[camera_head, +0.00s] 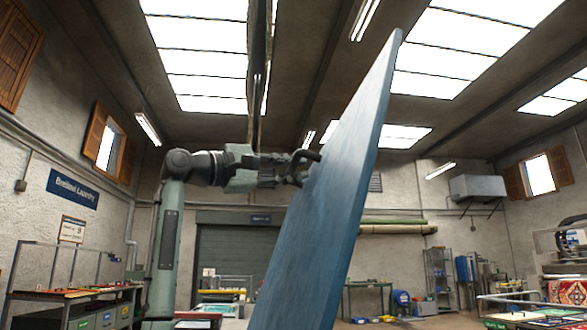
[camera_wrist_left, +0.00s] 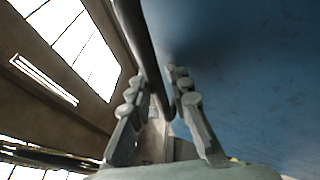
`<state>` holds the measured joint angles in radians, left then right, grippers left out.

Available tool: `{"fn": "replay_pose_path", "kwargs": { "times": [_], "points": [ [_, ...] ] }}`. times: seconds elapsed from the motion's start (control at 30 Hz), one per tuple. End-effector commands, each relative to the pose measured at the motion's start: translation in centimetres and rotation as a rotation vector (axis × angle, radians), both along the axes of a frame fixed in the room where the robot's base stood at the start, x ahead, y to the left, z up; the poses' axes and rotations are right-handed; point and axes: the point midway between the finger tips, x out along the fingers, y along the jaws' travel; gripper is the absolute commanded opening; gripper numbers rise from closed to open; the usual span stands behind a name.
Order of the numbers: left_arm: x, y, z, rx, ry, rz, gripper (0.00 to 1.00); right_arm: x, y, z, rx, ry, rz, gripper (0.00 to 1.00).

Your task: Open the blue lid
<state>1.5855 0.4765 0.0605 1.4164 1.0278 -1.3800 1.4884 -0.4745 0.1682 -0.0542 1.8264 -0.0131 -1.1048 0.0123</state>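The blue lid (camera_head: 345,180) is a large flat panel raised steeply on edge across the middle of the head view. It fills the right of the left wrist view (camera_wrist_left: 250,75). A dark bar-like handle (camera_head: 306,155) is on its left face; in the wrist view the dark bar (camera_wrist_left: 137,40) runs down between my fingers. My left gripper (camera_head: 290,174) is at this handle, beside the lid. In the wrist view its fingers (camera_wrist_left: 156,82) stand apart around the bar, with a gap on the left side. My right gripper is not in view.
A thin, dark hanging piece (camera_head: 258,70) comes down above my left arm. A workbench (camera_head: 70,293) stands at the lower left, and a grey roller door (camera_head: 230,250) is behind. Shelves (camera_head: 438,275) and blue containers stand at the right. The lid hides what is behind it.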

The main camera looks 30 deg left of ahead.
Motion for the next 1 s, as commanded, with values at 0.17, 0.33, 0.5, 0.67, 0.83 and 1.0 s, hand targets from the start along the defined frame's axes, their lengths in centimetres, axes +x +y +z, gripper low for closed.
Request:
{"fn": "replay_pose_path", "kwargs": {
  "times": [0.17,0.33,0.5,0.67,0.83,1.0],
  "points": [
    [0.0,0.1,0.1,-0.003,-0.002,0.001,0.34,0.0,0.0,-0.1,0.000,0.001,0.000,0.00],
    [0.0,0.1,0.2,-0.004,-0.003,0.002,0.34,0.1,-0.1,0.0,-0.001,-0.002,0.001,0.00],
    [-0.8,0.6,0.0,-0.004,-0.005,0.004,0.34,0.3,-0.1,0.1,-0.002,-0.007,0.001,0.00],
    [-3.2,2.1,-0.5,-0.005,-0.006,0.006,0.34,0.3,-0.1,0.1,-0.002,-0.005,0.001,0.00],
    [-6.4,3.9,-1.3,-0.002,-0.003,0.005,0.34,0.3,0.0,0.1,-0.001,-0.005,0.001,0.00],
    [-8.8,5.1,-1.9,0.002,0.000,0.000,0.34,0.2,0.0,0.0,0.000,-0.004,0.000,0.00]
  ]
}}
